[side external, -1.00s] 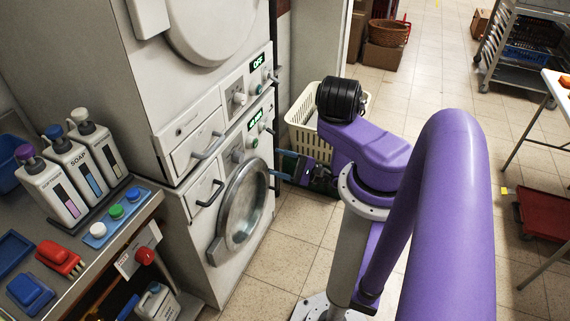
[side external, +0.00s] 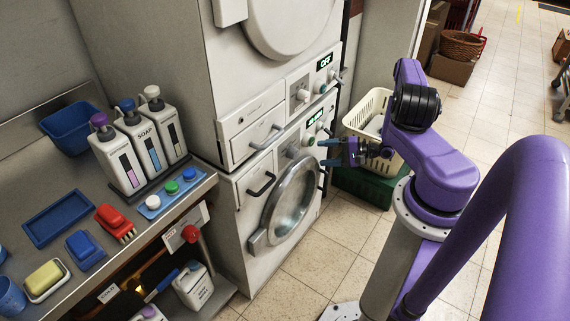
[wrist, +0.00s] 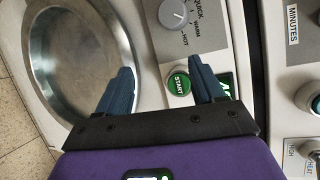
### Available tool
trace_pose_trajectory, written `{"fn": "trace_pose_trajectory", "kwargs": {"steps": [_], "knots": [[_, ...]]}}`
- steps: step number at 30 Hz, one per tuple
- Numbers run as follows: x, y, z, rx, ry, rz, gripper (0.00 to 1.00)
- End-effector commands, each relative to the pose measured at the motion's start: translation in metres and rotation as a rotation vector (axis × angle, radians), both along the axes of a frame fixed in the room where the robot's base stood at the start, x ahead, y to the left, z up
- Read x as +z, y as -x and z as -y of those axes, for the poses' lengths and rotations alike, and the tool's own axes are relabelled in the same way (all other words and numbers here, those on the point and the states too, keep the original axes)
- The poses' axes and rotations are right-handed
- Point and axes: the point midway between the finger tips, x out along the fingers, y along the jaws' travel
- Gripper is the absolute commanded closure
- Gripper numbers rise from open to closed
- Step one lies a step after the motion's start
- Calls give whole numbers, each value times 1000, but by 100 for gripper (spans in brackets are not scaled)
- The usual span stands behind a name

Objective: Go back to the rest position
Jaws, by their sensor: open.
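My gripper (side external: 328,153) is open and empty, with two blue fingers apart. In the side external view it is beside the right front of the lower washer (side external: 250,215), near its control panel. In the wrist view my gripper (wrist: 160,66) faces the washer front. The green START button (wrist: 179,84) shows between the fingers, and the round door (wrist: 78,60) is to the left and looks closed. I cannot tell the exact gap between the fingertips and the panel.
A cream basket (side external: 366,107) with light cloth sits on a green crate (side external: 362,186) behind my gripper. A second machine (side external: 150,60) is stacked on the washer. A counter (side external: 125,258) with soap bottles (side external: 140,146) and brushes stands at left. Tiled floor (side external: 330,235) in front is clear.

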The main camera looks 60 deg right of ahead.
Motion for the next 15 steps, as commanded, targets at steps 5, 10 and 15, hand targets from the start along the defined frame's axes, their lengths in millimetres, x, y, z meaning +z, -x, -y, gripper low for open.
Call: {"fn": "trace_pose_trajectory", "kwargs": {"steps": [5, 10, 15], "knots": [[12, -25, 6, 137, 312, -134, 32], [29, -36, 2, 292, 592, -246, 32], [52, -32, -9, 474, 846, -346, 32]]}}
